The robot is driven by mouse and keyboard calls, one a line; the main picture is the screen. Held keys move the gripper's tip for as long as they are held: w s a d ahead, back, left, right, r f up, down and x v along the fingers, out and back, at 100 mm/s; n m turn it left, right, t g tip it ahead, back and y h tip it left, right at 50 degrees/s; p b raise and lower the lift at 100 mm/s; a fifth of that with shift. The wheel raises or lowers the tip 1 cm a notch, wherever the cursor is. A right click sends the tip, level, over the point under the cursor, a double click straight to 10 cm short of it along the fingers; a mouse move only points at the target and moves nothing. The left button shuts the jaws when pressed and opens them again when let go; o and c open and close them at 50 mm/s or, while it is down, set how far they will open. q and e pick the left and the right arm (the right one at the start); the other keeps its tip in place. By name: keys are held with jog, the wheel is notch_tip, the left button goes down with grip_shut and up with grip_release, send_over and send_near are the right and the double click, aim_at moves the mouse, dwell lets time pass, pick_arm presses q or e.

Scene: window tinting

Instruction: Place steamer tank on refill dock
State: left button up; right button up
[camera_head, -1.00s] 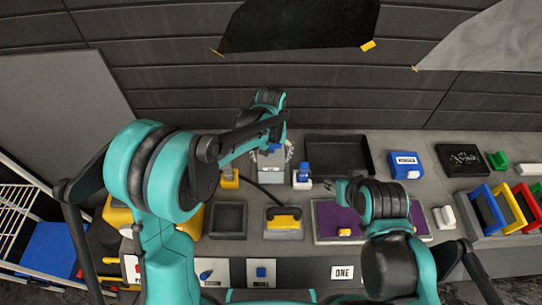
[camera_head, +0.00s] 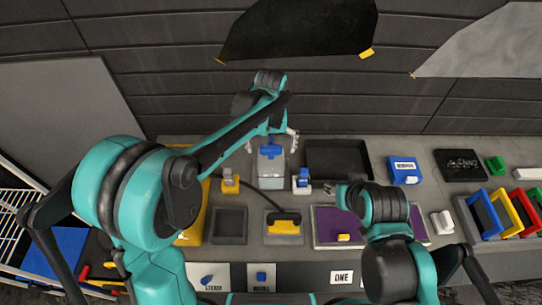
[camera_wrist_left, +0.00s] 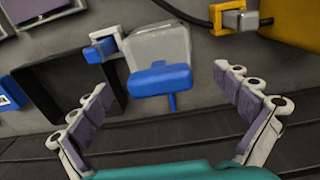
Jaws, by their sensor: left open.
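The steamer tank appears to be the grey translucent box with a blue cap (camera_head: 271,172), upright on the counter toward the wall. It also shows in the left wrist view (camera_wrist_left: 160,48), with its blue cap facing my gripper. My left gripper (camera_head: 271,148) is open, its fingers spread apart beyond the cap's sides; in the left wrist view (camera_wrist_left: 162,82) both fingers stand clear of the tank. I cannot tell the refill dock apart from what is under the tank. My right gripper (camera_head: 332,188) is small and partly hidden by its arm, over the counter.
A blue-topped fitting (camera_head: 302,180) stands close right of the tank, and a yellow fitting (camera_head: 230,182) stands left. A black tray (camera_head: 350,158), small dark tray (camera_head: 230,226), yellow-handled tool (camera_head: 284,228) and purple mat (camera_head: 325,222) crowd the counter.

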pick_arm(q)
notch_tip(320, 180, up, 4)
jog(key=shift+r, duration=0.15)
jog(key=shift+a+r, duration=0.1)
jog(key=shift+r, duration=0.05)
jog(key=s+a+r+t, duration=0.1)
jog(key=s+a+t, duration=0.6)
jog(key=s+a, duration=1)
jog(key=shift+a+r, duration=0.3)
jog(key=shift+r, duration=0.1)
